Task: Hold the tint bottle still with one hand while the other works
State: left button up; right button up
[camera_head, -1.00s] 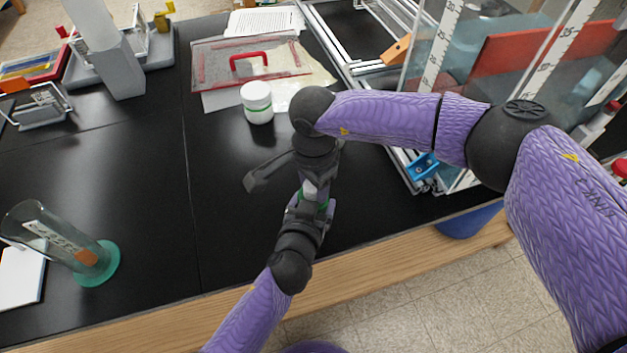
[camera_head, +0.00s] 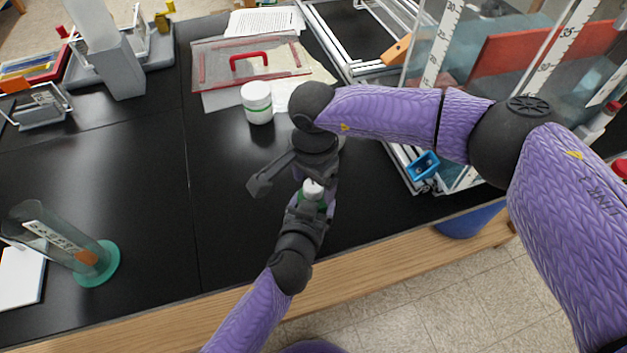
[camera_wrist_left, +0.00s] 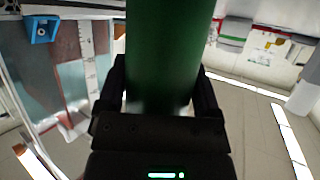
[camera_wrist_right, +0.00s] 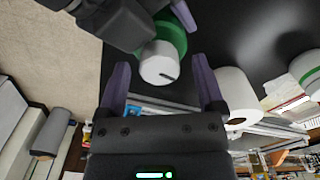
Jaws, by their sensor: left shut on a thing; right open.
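The tint bottle is a green bottle with a white cap (camera_head: 312,188), seen near the front edge of the black table in the head view. My left gripper (camera_head: 310,207) is shut around its green body (camera_wrist_left: 163,55), which fills the upper middle of the left wrist view. My right gripper (camera_head: 298,170) is just above and beside the cap, with its fingers apart. In the right wrist view, the white cap (camera_wrist_right: 158,65) with a dark mark on top lies ahead, between the open finger lines (camera_wrist_right: 161,72). Contact with the cap cannot be told.
A white jar with a green band (camera_head: 257,103) stands behind the grippers. A lidded tray with red handle (camera_head: 250,62) lies farther back. A glass cylinder on a green base (camera_head: 110,264) stands at left, a frame and tank (camera_head: 480,70) at right. The left-middle table (camera_head: 130,180) is clear.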

aim_at(313, 184)
notch_tip(313, 184, up, 11)
jog(key=shift+r, duration=0.2)
